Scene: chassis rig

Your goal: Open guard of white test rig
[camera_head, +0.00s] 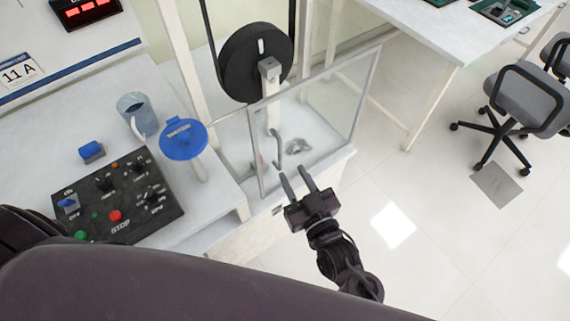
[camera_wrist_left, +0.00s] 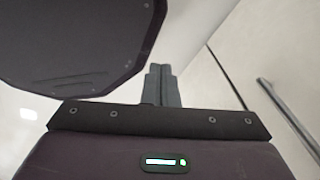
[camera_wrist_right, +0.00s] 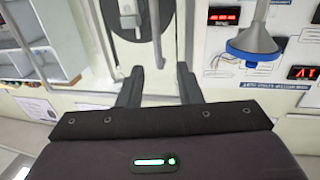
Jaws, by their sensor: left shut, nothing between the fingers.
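The white test rig (camera_head: 232,228) stands at the centre of the head view, with a black wheel (camera_head: 256,62) on its upright. Its guard (camera_head: 325,98) is a clear panel in a thin grey frame, upright along the rig's near right side. A curved grey handle (camera_head: 278,150) shows at the guard's left part. My right gripper (camera_head: 293,174) is open and empty just below the handle, apparently not touching it. In the right wrist view, its fingers (camera_wrist_right: 160,87) are apart, with a thin upright bar (camera_wrist_right: 155,35) beyond. My left gripper (camera_wrist_left: 163,84) is shut and empty in the left wrist view.
Left of the rig are a blue round-topped device (camera_head: 184,139), a mug (camera_head: 135,112) and a black control panel (camera_head: 118,197) with a red button. A white table (camera_head: 440,40) and office chairs (camera_head: 522,92) stand right. The floor right of the rig is clear.

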